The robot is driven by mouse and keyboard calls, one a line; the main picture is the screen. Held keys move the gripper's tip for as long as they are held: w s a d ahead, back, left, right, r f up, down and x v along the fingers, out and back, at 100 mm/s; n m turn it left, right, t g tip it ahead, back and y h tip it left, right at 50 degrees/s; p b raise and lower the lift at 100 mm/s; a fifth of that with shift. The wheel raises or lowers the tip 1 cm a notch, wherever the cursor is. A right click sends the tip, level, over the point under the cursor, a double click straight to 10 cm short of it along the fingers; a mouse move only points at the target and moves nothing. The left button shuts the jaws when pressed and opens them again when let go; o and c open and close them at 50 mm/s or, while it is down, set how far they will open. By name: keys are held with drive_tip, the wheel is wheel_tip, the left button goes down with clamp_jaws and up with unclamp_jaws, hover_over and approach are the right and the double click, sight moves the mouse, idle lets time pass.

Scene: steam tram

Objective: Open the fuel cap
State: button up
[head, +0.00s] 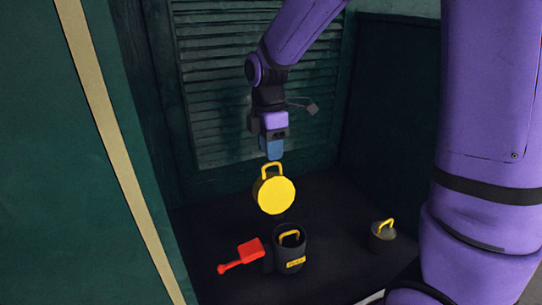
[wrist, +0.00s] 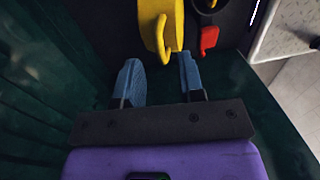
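The fuel cap appears to be the round yellow disc (head: 275,196) with a yellow loop handle (head: 271,169) at its top. It stands with its flat face toward the head camera; what it is fixed to is hidden. In the wrist view the yellow disc (wrist: 150,22) and its handle (wrist: 164,42) lie just past my fingertips. My gripper (head: 272,154) is right above the handle, pointing down. In the wrist view my gripper (wrist: 160,62) has its two blue fingers apart, with the handle's end near the gap. I cannot tell whether they touch it.
A dark pot (head: 291,262) with a yellow label stands in front of the disc, a yellow handle inside its mouth. A red scoop (head: 250,249) is left of it. A grey lidded thing with a yellow handle (head: 383,235) stands at right. Green slatted wall (head: 215,85) is behind.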

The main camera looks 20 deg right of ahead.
drive_tip(key=shift+s+f, duration=0.15)
drive_tip(key=shift+f, duration=1)
clamp_jaws()
drive_tip(key=shift+s+r+t, duration=0.2)
drive_tip(key=shift+s+t, duration=0.15)
drive_tip(key=shift+s, duration=0.2)
drive_tip(key=shift+s+r+t, duration=0.15)
drive_tip(key=shift+s+t, duration=0.2)
drive_tip(key=shift+s, duration=0.2)
drive_tip(key=shift+s+r, duration=0.1)
drive_tip(key=shift+s, duration=0.65)
